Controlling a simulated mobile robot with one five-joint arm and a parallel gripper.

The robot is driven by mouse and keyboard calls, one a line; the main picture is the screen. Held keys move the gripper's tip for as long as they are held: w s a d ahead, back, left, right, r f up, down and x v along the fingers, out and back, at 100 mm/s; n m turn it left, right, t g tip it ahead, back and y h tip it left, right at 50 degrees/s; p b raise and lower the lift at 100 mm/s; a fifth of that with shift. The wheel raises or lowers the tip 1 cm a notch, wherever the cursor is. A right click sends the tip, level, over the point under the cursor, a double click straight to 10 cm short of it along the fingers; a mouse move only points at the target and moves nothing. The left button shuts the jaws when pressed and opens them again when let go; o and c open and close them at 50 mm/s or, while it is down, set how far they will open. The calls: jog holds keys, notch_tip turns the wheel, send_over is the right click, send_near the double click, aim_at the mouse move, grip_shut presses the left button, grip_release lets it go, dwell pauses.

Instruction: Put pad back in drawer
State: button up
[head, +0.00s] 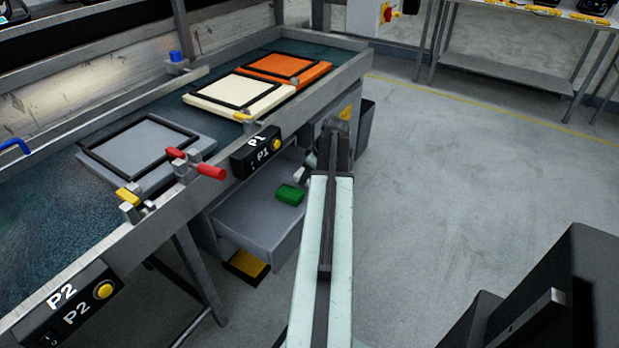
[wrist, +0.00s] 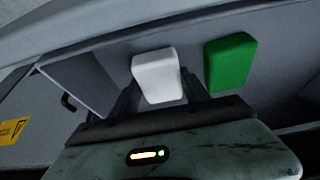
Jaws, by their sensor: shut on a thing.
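A white pad (wrist: 157,76) sits between the fingers of my gripper (wrist: 160,84) in the wrist view, and the gripper is shut on it. In the head view, my gripper (head: 309,166) is at the right side of the open grey drawer (head: 255,226), largely hidden by my own arm. A green pad (head: 290,194) lies in the drawer; it also shows in the wrist view (wrist: 230,62), right of the white pad and apart from it. I cannot tell whether the white pad touches the drawer floor.
The conveyor bench above the drawer carries grey (head: 150,150), cream (head: 238,94) and orange (head: 285,68) framed panels. A P1 button box (head: 256,151) and a red-handled clamp (head: 195,163) stick out at its edge. The floor (head: 460,160) to the right is clear.

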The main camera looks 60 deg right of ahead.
jog(key=shift+f, duration=0.2)
jog(key=o, duration=1.2)
jog(key=shift+s+r+p, duration=0.1)
jog(key=shift+r+p, duration=0.25)
jog(key=shift+r, duration=0.2)
jog(key=p+v, duration=1)
jog(key=v, duration=0.1)
jog(key=shift+s+r, duration=0.1)
jog(key=shift+r, duration=0.05)
